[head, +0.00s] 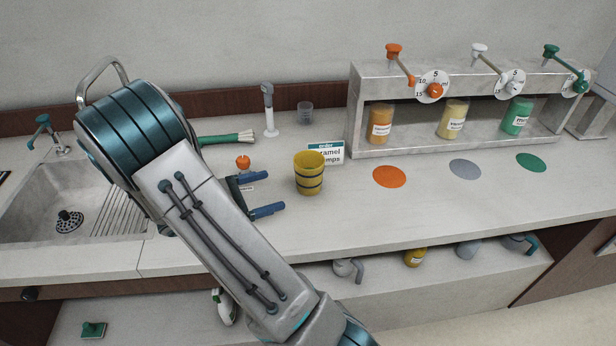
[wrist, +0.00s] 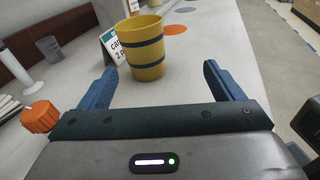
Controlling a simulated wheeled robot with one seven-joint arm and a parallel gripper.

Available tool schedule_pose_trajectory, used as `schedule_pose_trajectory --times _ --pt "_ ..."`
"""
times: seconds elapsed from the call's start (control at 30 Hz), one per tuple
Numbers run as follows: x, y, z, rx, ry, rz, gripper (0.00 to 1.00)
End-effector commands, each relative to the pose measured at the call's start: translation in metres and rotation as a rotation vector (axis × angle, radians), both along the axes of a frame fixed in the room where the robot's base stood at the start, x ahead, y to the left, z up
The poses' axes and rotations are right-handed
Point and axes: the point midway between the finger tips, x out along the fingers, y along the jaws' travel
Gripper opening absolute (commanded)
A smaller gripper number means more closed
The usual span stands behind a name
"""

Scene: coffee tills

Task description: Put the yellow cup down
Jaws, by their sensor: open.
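The yellow cup (head: 309,173), with dark bands, stands upright on the counter (head: 430,212) in front of a small order sign. In the wrist view the cup (wrist: 148,48) stands ahead of my gripper (wrist: 163,80), beyond the fingertips and roughly between their lines. My gripper (head: 268,193) is open and empty, with its blue fingers just left of the cup in the head view. The fingers do not touch the cup.
The order sign (head: 332,153) stands close behind the cup. An orange-topped item (head: 242,162) sits near my gripper. Orange (head: 390,176), grey (head: 465,169) and green (head: 531,162) discs mark the counter before the dispenser rack (head: 362,115). A sink (head: 35,215) is at left.

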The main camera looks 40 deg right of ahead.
Motion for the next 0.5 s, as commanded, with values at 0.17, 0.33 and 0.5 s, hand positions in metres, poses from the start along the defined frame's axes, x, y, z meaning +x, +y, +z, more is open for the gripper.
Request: schedule_pose_trajectory --times 0.17,0.33,0.5 --pt "0.014 0.001 -0.006 -0.075 0.066 0.057 0.87" --pt "0.012 -0.021 -0.006 -0.086 0.077 0.061 0.87" --pt "0.007 -0.055 -0.006 -0.084 0.076 0.060 0.87"
